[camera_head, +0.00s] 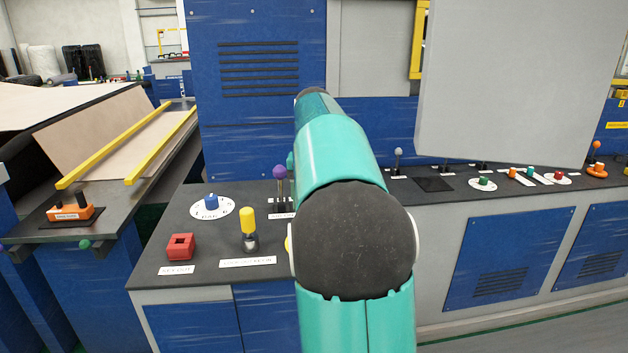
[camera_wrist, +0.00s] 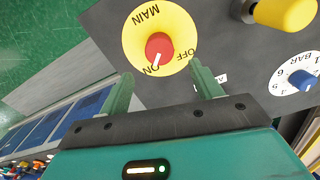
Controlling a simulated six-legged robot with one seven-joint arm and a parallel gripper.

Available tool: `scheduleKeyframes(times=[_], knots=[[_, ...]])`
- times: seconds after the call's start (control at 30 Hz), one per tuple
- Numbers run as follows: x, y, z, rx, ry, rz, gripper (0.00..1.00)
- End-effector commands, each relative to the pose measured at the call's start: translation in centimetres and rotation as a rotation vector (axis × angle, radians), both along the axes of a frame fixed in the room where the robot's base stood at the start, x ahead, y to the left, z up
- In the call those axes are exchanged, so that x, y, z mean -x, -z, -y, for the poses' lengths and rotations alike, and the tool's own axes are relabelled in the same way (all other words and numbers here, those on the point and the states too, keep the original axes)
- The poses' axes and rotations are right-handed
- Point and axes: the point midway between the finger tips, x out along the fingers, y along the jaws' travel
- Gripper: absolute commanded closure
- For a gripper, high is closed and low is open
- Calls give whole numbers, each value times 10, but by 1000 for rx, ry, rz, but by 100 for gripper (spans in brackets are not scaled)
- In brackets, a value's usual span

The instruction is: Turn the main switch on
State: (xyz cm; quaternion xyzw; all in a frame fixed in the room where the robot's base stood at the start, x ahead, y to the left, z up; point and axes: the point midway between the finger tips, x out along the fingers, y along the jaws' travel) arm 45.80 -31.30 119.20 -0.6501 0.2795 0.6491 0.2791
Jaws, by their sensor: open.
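The main switch is a red knob (camera_wrist: 159,46) on a round yellow plate (camera_wrist: 140,28) marked MAIN, OFF and ON. The white mark on the knob points toward the ON label, at the edge facing my gripper. My gripper (camera_wrist: 161,69) is open and empty. Its green fingers are spread wide at the near edge of the plate, one on each side of the knob's line. I cannot tell whether they touch the panel.
Close by on the dark console top (camera_head: 165,262) stand a yellow-handled lever (camera_head: 248,222), a blue BAR dial (camera_head: 211,202), a red square button (camera_head: 180,246) and a purple-knobbed lever (camera_head: 280,173). A large grey panel (camera_head: 515,75) hangs over the console at right.

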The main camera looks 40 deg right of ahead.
Motion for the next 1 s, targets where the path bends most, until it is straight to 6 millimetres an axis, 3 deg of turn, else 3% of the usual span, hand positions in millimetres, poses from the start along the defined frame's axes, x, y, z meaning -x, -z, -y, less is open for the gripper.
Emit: scheduleKeyframes(times=[0.1,0.33,1.0], knots=[[-1,-25,1,2,1,2,35],[0,-50,1,1,1,1,35],[0,-53,-4,1,-8,6,35]])
